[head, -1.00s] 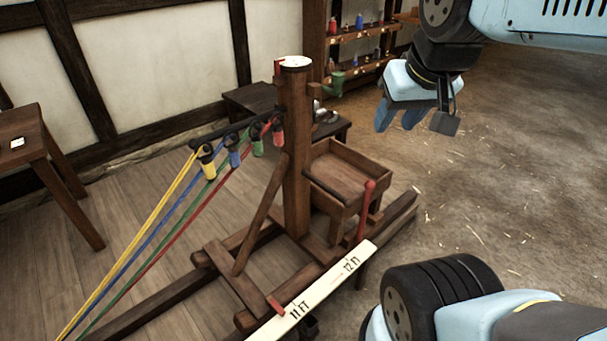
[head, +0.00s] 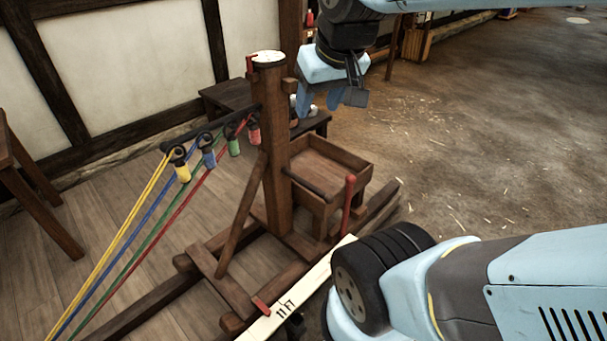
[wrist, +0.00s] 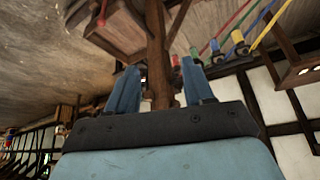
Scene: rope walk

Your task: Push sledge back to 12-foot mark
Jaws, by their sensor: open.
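The wooden sledge has an upright post (head: 277,150) on a runner frame (head: 222,280), with a tray box (head: 330,165) on its right side. Yellow, blue, green and red strands run from its hooks to the lower left. A pale measuring board (head: 318,277) lies along the near side; a red pointer (head: 261,306) sits just left of its 11 FT mark. My arm covers the board's far part, and the 12 FT mark is hidden. My gripper (head: 320,103) is open and empty, right of the post's top. In the wrist view the post (wrist: 156,45) shows between the fingers.
A dark low bench (head: 228,98) stands behind the post. A wooden table (head: 35,190) stands at the left by the half-timbered wall (head: 110,50). A red-handled lever (head: 348,207) rises by the tray box. Open dirt floor (head: 500,150) lies to the right.

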